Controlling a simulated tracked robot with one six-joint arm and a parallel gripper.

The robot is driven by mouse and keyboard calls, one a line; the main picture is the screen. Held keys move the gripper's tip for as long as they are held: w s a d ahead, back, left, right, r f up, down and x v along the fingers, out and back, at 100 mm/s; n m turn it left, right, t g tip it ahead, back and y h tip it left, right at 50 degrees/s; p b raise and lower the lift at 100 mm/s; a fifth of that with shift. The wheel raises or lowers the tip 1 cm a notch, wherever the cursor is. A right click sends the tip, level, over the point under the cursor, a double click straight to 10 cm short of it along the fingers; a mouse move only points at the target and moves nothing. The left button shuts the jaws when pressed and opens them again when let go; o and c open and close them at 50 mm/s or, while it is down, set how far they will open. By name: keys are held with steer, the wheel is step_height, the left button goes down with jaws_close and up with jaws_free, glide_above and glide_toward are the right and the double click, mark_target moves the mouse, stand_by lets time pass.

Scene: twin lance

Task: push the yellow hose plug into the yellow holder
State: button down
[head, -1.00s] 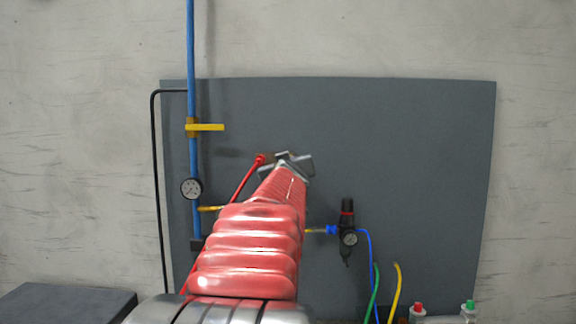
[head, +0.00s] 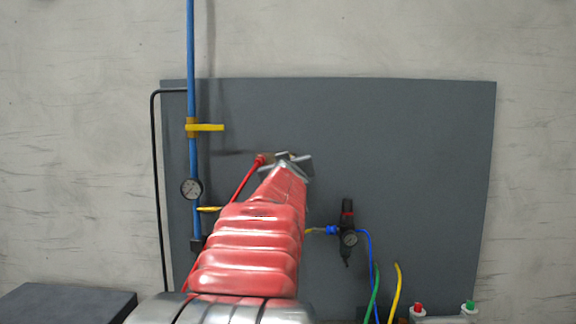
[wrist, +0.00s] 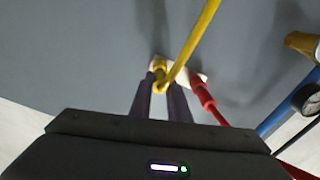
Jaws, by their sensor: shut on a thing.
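In the wrist view, my gripper (wrist: 160,92) is shut on the yellow hose plug (wrist: 161,74), which shows between the dark fingers. Its yellow hose (wrist: 190,48) runs away to the upper right. A pale block (wrist: 184,75) sits right behind the plug, with a red plug (wrist: 203,92) on it beside the yellow one. The yellow holder cannot be told apart there, and how deep the plug sits is hidden. In the head view, my gripper (head: 286,160) is at the grey panel, and my arm hides the plug.
A blue pipe (head: 191,60) with a yellow lever (head: 208,128) and a gauge (head: 191,189) stands to the left. The red hose (head: 246,180) runs close to my gripper. A black regulator (head: 347,225) hangs at right. The upper panel (head: 380,130) is clear.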

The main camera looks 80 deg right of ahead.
steer(key=c, duration=1.9)
jaws_free()
steer(key=shift+c, duration=0.2)
steer(key=shift+o, duration=0.6)
steer(key=o, duration=0.4)
steer(key=shift+o, duration=0.2)
steer(key=shift+a, duration=0.1)
steer(key=v, duration=1.3)
steer(key=shift+a, duration=0.3)
steer(key=shift+f, duration=0.1)
